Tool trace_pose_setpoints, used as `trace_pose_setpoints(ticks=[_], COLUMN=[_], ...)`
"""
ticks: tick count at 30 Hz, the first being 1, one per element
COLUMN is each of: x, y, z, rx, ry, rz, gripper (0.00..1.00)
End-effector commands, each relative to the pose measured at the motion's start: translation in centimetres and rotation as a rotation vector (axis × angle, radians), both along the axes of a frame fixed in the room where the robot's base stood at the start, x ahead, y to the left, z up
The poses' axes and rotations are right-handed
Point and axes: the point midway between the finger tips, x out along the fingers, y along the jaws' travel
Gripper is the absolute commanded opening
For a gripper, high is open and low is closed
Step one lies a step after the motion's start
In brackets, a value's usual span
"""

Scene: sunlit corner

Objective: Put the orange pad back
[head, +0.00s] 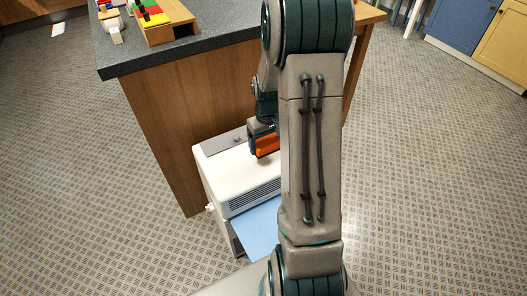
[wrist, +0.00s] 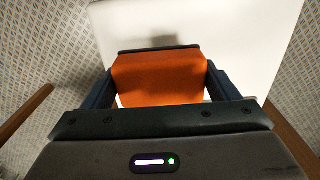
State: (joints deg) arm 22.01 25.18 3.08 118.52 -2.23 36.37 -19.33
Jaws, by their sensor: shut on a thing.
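The orange pad (wrist: 158,77) is between the two fingers of my gripper (wrist: 158,85) in the wrist view. The fingers are shut on its left and right sides. In the head view the orange pad (head: 267,145) shows beside my arm, with my gripper (head: 260,138) around it, over the white box-shaped appliance (head: 215,172). The white top (wrist: 245,45) lies beyond the pad in the wrist view. I cannot tell whether the pad touches it. My arm hides part of the appliance in the head view.
A wooden counter with a dark grey top (head: 205,50) stands behind the appliance and carries a wooden tray of coloured blocks (head: 160,20). A light blue panel (head: 257,228) sticks out at the appliance's front. Patterned floor (head: 430,180) is clear at the right.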

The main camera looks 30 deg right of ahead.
Motion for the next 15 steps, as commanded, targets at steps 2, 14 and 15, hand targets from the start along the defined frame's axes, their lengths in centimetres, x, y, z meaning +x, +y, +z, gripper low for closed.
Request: trace_pose_setpoints(ticks=[2,14,15], x=[0.7,1.0,1.1], y=[0.4,0.6,0.6], z=[-0.6,-4.7,-4.8], rx=[0.000,0.001,0.000], ry=[0.000,0.002,0.001], rz=[0.002,0.001,0.001], gripper=[0.63,0.63,0.63])
